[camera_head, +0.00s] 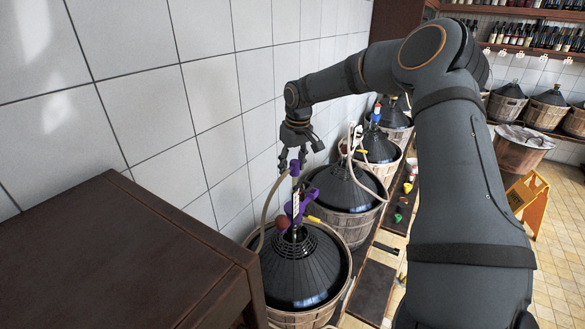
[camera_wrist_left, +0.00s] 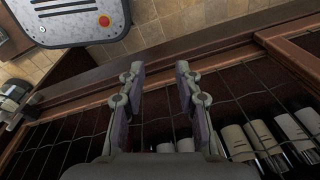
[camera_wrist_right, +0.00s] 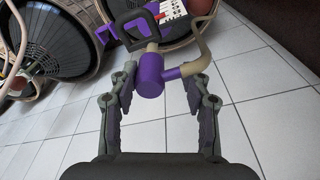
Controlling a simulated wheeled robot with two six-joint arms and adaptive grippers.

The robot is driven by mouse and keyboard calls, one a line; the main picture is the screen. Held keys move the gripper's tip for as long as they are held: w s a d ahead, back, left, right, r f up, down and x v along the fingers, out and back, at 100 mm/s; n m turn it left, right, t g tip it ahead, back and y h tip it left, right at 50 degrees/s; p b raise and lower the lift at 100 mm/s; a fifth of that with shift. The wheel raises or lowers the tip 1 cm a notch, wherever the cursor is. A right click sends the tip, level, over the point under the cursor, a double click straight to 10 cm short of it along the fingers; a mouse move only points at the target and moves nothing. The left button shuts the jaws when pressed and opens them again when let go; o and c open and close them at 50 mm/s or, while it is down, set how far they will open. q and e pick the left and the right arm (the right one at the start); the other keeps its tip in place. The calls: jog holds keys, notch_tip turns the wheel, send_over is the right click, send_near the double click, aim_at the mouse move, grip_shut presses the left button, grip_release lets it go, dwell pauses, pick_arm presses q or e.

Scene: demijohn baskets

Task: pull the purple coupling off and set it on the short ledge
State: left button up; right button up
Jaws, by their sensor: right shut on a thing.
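The purple coupling (camera_wrist_right: 151,74) is between the fingers of my right gripper (camera_wrist_right: 163,78), which is shut on it. In the head view, the coupling (camera_head: 294,168) shows just below my right gripper (camera_head: 292,160), above the nearest demijohn (camera_head: 292,268). A beige hose (camera_wrist_right: 202,50) joins its side, and a beige stub is at its other end; whether it is seated on the stem below is unclear. A purple clamp (camera_head: 296,208) sits lower at the demijohn's neck. My left gripper (camera_wrist_left: 157,78) is open and empty, away from the demijohns. I cannot tell which surface is the short ledge.
A dark wooden table (camera_head: 110,255) stands at the near left, beside the tiled wall (camera_head: 205,90). More basketed demijohns (camera_head: 345,190) line the wall behind. Low dark boards (camera_head: 372,290) lie right of the baskets. A yellow floor sign (camera_head: 528,200) stands at right.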

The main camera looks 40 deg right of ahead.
aim_at(291, 162)
jog(key=shift+r, duration=2.55)
